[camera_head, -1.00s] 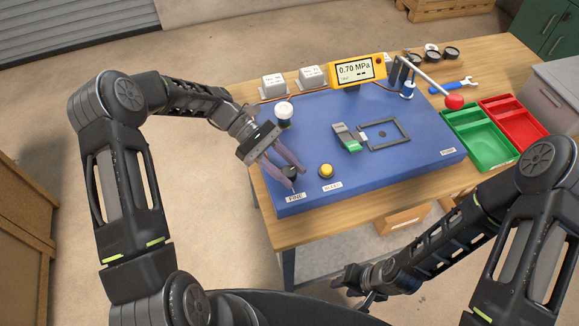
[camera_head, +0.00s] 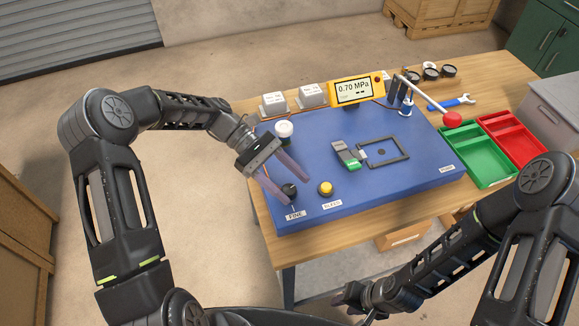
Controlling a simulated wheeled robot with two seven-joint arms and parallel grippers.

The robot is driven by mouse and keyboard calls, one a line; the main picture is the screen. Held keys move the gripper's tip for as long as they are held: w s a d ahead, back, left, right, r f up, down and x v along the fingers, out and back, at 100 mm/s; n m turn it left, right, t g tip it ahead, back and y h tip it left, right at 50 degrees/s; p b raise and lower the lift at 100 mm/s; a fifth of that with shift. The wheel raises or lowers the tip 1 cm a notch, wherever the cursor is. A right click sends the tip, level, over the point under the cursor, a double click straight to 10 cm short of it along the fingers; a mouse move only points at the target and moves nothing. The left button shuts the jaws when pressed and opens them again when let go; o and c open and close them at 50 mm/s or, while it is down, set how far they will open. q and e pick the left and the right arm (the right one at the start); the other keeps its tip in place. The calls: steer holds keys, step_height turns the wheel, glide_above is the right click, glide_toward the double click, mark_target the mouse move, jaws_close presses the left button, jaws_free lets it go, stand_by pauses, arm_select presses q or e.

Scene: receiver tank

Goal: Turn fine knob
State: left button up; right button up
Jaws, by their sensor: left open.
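The fine knob (camera_head: 290,190) is a small black knob near the front left corner of the blue panel (camera_head: 400,184). A white label (camera_head: 295,215) reading FINE lies just in front of it. My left gripper (camera_head: 298,190) is open, with its two purplish fingers spread on either side of the knob, seen from above. I cannot tell whether the fingers touch it. The yellow gauge display (camera_head: 356,91) at the back reads 0.70 MPa. My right gripper (camera_head: 345,302) is low in front of the table, away from the panel; its jaw state is unclear.
A yellow button (camera_head: 326,188) sits right of the knob. A white-topped knob (camera_head: 284,129) stands behind it. A pump lever with a red ball (camera_head: 452,119) rises at the back right. Green (camera_head: 492,184) and red (camera_head: 543,154) trays lie on the table's right.

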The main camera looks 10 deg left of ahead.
mark_target(290, 189)
arm_select(q)
step_height(290, 189, up, 7)
steer(key=p, duration=0.3)
steer(key=shift+r, duration=0.2)
steer(key=shift+f, duration=0.1)
